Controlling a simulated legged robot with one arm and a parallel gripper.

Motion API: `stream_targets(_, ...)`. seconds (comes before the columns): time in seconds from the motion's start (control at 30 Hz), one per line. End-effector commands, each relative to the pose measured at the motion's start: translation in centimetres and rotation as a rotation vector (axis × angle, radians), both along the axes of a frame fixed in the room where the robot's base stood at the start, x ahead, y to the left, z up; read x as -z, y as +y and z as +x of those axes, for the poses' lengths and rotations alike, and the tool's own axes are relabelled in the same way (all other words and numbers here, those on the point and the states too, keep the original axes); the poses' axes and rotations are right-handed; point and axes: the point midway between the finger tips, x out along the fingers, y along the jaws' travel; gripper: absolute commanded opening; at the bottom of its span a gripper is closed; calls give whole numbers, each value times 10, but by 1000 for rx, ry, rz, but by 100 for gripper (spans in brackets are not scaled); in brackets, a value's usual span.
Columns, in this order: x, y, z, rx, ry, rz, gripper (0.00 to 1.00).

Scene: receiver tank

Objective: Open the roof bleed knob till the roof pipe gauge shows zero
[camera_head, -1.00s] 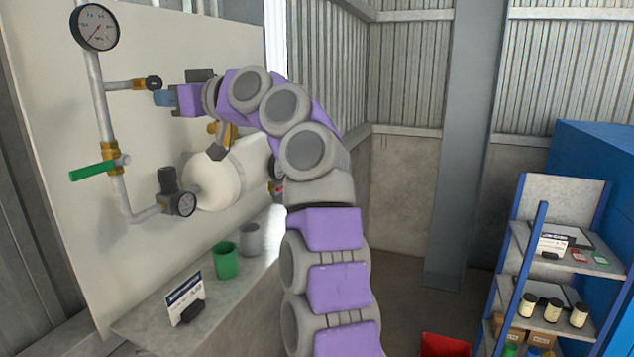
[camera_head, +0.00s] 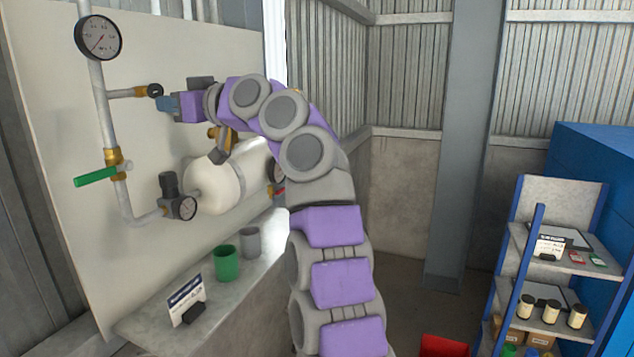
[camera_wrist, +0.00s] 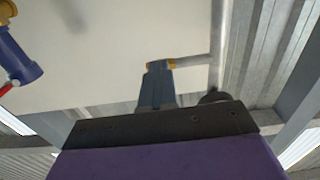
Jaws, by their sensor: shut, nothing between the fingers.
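The round white pipe gauge (camera_head: 98,37) tops the upright pipe on the panel at upper left; its needle points to the lower left, and its numbers are too small to read. Below it, a short side branch with a brass fitting ends in a black round knob (camera_head: 155,90). My gripper (camera_head: 163,103) is at the knob, just below and right of it; I cannot tell whether they touch. In the wrist view, my shut fingers (camera_wrist: 157,80) point at the branch's brass end (camera_wrist: 170,63), and the knob is hidden behind them.
A cream tank (camera_head: 213,185) is under my arm. A green cup (camera_head: 227,263), a grey cup (camera_head: 250,242) and a sign (camera_head: 186,300) stand on the ledge. A shelf (camera_head: 560,187) is at right.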

Motion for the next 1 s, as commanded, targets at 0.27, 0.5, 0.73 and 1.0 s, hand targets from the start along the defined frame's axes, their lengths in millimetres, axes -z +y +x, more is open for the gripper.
stream_targets(0.27,1,-1,5,1,4,0,0)
stream_targets(0.5,2,-2,7,3,6,-1,0)
stream_targets(0.73,6,-3,9,4,8,-2,0)
stream_targets(1.0,12,-5,7,1,7,-2,0)
